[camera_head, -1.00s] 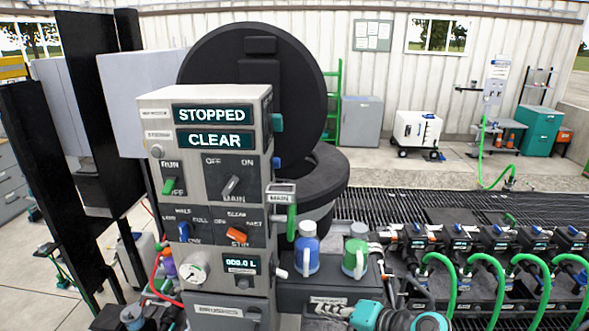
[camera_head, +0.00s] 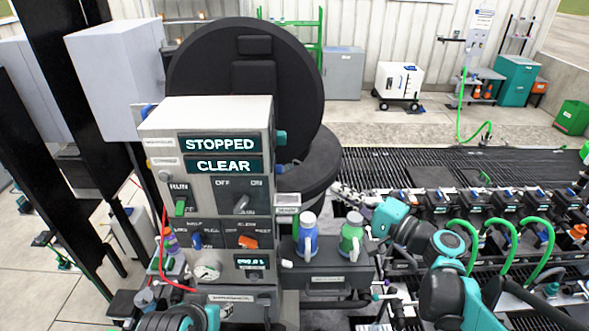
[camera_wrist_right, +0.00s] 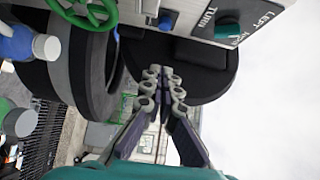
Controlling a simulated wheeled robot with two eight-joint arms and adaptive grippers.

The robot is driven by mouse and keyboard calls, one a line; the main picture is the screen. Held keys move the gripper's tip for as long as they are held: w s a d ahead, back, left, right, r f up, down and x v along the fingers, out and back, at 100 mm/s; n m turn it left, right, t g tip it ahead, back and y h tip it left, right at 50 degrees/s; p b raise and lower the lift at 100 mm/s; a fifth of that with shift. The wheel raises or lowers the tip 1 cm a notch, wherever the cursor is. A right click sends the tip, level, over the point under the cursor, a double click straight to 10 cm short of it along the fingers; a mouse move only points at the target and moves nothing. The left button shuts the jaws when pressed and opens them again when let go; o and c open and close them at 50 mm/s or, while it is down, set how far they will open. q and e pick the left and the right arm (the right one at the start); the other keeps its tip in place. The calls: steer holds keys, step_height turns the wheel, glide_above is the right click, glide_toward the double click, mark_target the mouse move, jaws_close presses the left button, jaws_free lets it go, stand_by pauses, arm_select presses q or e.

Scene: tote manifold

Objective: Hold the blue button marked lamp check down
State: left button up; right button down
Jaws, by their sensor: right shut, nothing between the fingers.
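The blue button (camera_head: 276,162) sits on the right side face of the grey control console (camera_head: 205,110), below a teal knob (camera_head: 281,137); the console's front partly hides it. It also shows in the right wrist view (camera_wrist_right: 168,20) at the top, near small plates I cannot read. My right gripper (camera_head: 340,190) is right of the console, fingers pointing left, shut and empty. In the right wrist view its fingertips (camera_wrist_right: 165,88) are together, below and apart from the button. My left gripper is not in view; part of my left arm shows at the bottom.
A large black round lid (camera_head: 240,90) stands open behind the console. A blue jug (camera_head: 307,240) and a green jug (camera_head: 351,238) stand on a dark box below my right gripper. Green hoses (camera_head: 505,240) lie to the right. A red hose hangs by the console's left side.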

mark_target(281, 170)
steer(key=p+x, duration=0.1)
steer(key=x, duration=0.3)
steer(key=s+a+p+x, duration=0.1)
steer(key=x, duration=0.3)
steer(key=p+x, duration=0.1)
steer(key=x, duration=0.3)
steer(key=shift+s+a, duration=0.2)
steer(key=shift+a, duration=0.65)
